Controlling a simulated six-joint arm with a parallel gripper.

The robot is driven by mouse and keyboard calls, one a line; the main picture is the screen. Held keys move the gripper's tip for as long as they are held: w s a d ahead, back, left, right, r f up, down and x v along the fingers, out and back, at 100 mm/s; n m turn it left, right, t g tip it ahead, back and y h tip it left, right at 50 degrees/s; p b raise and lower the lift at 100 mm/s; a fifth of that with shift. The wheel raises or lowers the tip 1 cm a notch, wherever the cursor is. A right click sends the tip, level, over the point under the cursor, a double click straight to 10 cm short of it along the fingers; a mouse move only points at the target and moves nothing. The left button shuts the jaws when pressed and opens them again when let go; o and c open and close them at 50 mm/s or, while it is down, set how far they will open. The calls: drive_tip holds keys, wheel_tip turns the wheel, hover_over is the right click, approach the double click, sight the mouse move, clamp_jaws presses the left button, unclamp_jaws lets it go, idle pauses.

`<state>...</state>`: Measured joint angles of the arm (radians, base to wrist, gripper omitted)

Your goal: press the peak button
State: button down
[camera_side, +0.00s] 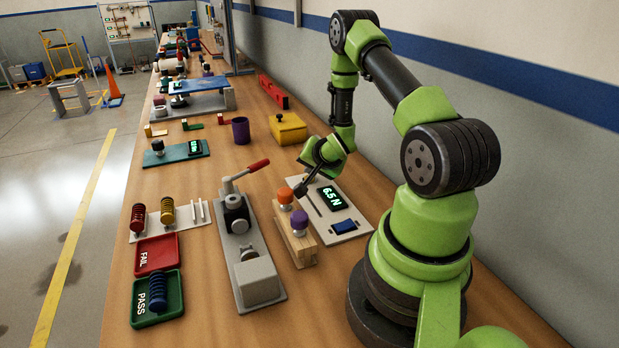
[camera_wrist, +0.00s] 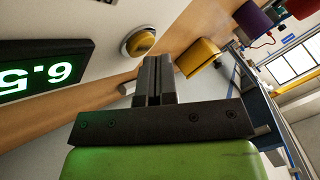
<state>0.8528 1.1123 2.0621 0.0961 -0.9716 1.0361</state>
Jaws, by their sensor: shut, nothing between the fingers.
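A light grey instrument panel (camera_side: 343,227) on the bench has a display (camera_side: 331,197) reading 6.5 N in green; the display also shows in the wrist view (camera_wrist: 40,72). A round yellow button (camera_wrist: 139,42) in a metal ring sits on this panel in the wrist view. I cannot read a label that marks it as the peak button, and my gripper appears to hide it in the side view. A blue control (camera_side: 345,227) is at the panel's near end. My gripper (camera_side: 300,191) is shut and empty, low by the panel's far end; its fingers (camera_wrist: 152,68) show near the button, with contact unclear.
A wooden block (camera_side: 295,240) with orange (camera_side: 285,195) and purple (camera_side: 299,220) knobs stands close left of the panel. A lever press (camera_side: 237,228) is further left. A yellow box (camera_side: 288,128) is beyond my gripper. The wall runs along the right.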

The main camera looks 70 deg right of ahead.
drive_tip(key=shift+f, duration=0.35)
drive_tip(key=shift+r, duration=0.1)
idle(0.4)
drive_tip(key=shift+r, duration=0.7)
drive_tip(key=shift+r, duration=0.15)
drive_tip(key=shift+r, duration=2.4)
